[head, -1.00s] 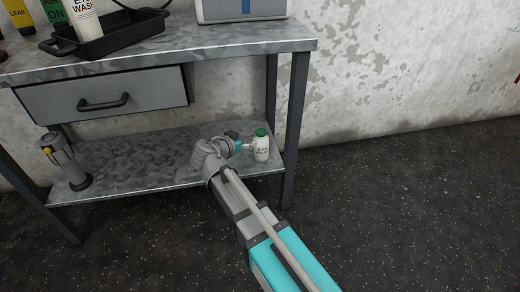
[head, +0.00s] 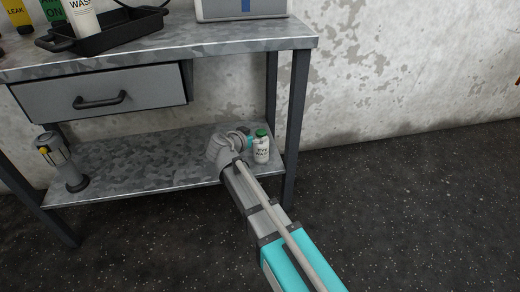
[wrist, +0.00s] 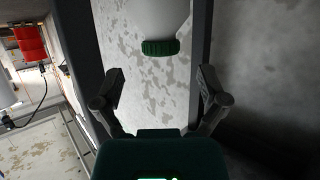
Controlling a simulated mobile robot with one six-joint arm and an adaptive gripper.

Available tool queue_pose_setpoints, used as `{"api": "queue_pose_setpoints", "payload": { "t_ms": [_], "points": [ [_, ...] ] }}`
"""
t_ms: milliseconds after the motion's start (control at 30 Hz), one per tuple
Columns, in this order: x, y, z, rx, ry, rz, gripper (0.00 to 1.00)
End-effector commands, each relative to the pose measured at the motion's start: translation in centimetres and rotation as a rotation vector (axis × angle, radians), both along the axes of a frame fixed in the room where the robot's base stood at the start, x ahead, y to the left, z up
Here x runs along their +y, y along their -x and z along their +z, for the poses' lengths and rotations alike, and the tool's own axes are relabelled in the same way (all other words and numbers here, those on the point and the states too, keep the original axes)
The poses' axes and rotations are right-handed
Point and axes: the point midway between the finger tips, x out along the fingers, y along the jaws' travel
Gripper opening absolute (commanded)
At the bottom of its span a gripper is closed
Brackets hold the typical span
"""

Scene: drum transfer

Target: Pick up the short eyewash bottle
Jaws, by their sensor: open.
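The short eyewash bottle (head: 261,153), white with a green cap, stands upright on the bench's lower shelf near its right end. My gripper (head: 248,142) is just left of it in the head view, and its fingers are mostly hidden there by my wrist. In the wrist view my gripper (wrist: 160,78) shows both fingers spread wide with nothing held. The bottle (wrist: 160,18) appears upside down at the top centre, lined up with the gap between the fingers. Part of it is cut off by the top edge. I see no finger touching it.
A taller eyewash bottle (head: 84,20) stands in a black tray (head: 118,36) on the bench top. A grey device (head: 65,163) stands at the shelf's left. A bench leg (head: 294,125) is close to the right of the short bottle. The shelf's middle (head: 145,160) is clear.

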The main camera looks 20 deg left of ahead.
Motion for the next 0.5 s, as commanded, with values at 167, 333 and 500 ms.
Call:
{"api": "queue_pose_setpoints", "payload": {
  "t_ms": [167, 333, 500],
  "points": [
    [-0.3, -1.8, -0.9, 0.0, 0.0, -0.001, 0.92],
    [-0.7, -3.5, -1.6, 0.0, 0.0, -0.001, 0.92],
    [-0.9, -4.3, -1.8, 0.0, 0.0, 0.0, 0.92]
  ]
}}
